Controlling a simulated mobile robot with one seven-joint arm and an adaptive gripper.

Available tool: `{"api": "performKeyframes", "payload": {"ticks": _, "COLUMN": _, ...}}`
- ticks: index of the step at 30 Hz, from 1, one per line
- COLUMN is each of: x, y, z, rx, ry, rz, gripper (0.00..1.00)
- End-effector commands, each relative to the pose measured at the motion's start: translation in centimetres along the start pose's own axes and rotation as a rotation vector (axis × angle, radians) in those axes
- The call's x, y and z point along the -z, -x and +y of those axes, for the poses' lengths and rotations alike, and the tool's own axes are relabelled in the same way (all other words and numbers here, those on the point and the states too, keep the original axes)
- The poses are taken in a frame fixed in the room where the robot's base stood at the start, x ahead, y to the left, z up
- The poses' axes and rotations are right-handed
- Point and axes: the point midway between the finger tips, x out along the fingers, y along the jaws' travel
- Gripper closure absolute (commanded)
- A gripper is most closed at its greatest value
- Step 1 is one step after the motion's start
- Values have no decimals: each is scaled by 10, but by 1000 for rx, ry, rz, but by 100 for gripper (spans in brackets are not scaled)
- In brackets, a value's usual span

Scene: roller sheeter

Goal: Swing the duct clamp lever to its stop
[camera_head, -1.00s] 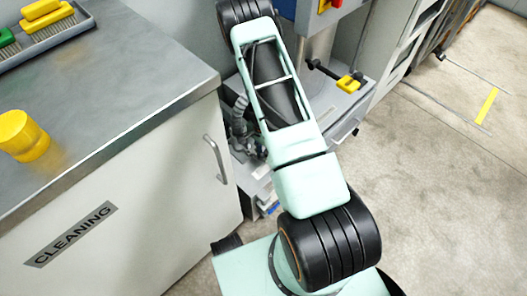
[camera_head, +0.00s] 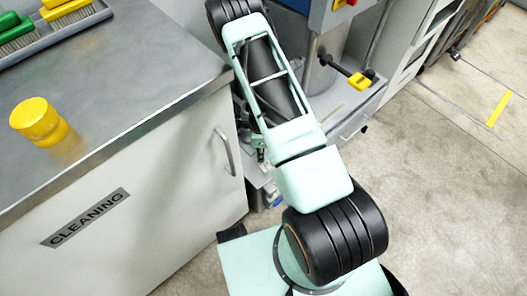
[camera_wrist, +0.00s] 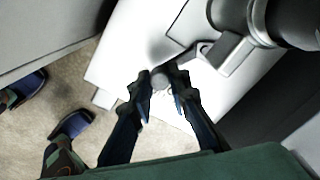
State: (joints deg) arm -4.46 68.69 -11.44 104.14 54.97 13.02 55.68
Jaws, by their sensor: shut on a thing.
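The lever's stop cannot be made out.
A steel-topped cleaning cabinet (camera_head: 130,195) stands at the left, with a yellow cup (camera_head: 38,121) on it. A black rod with a yellow end (camera_head: 360,80) sticks out from the machine behind my arm. The floor at the right (camera_head: 440,180) is clear.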

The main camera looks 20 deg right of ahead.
Motion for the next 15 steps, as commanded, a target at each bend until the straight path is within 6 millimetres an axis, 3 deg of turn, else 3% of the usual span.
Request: {"api": "performKeyframes", "payload": {"ticks": 15, "x": -5, "y": 0, "z": 2, "rx": -2, "ry": -70, "rz": -1, "gripper": 100}}
